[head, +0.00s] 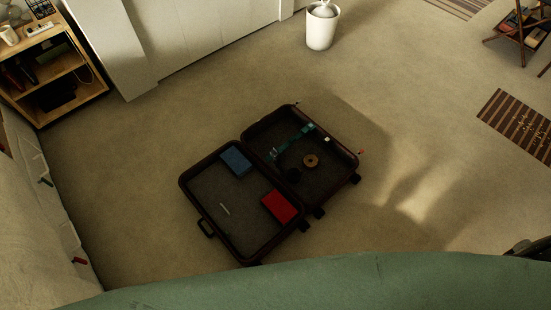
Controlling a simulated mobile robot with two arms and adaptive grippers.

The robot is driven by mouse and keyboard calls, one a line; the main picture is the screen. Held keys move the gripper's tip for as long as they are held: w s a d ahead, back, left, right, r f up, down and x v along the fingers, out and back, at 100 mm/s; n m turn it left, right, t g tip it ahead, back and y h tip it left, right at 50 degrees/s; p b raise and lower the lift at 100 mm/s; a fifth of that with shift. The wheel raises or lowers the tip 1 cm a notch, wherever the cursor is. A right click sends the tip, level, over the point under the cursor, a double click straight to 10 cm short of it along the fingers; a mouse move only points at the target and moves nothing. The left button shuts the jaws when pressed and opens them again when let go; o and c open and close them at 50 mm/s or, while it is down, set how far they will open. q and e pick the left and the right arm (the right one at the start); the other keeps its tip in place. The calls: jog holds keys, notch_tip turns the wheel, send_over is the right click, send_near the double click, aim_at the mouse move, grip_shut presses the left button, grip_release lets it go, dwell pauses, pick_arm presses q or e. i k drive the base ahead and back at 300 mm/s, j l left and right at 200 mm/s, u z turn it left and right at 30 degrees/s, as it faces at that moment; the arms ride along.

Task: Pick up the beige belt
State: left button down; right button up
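The suitcase (188,200) lies open on the carpet in the middle of the head view, its two halves side by side. A small round tan coil (310,160), which looks like the beige belt rolled up, lies in the right half. A dark round coil (294,175) lies just to its lower left. A teal strap-like item (294,139) lies stretched out above it. Neither of my grippers shows in this view, and nothing touches the tan coil from above.
The left half holds a blue book-like box (236,160), a red one (279,206) and a thin white stick (224,209). A wooden shelf (62,70) stands upper left, a white bin (321,28) at the top. A green surface (330,285) fills the bottom. Carpet around the suitcase is clear.

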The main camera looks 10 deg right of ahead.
aim_at(308, 158)
jog(key=i+l+u, duration=0.15)
jog(key=l+u, duration=0.25)
jog(key=i+l+u, duration=0.1)
jog(key=l+u, duration=0.25)
jog(key=l, duration=0.15)
jog(key=l+u, duration=0.8)
jog(key=l, duration=0.15)
jog(key=k, duration=0.05)
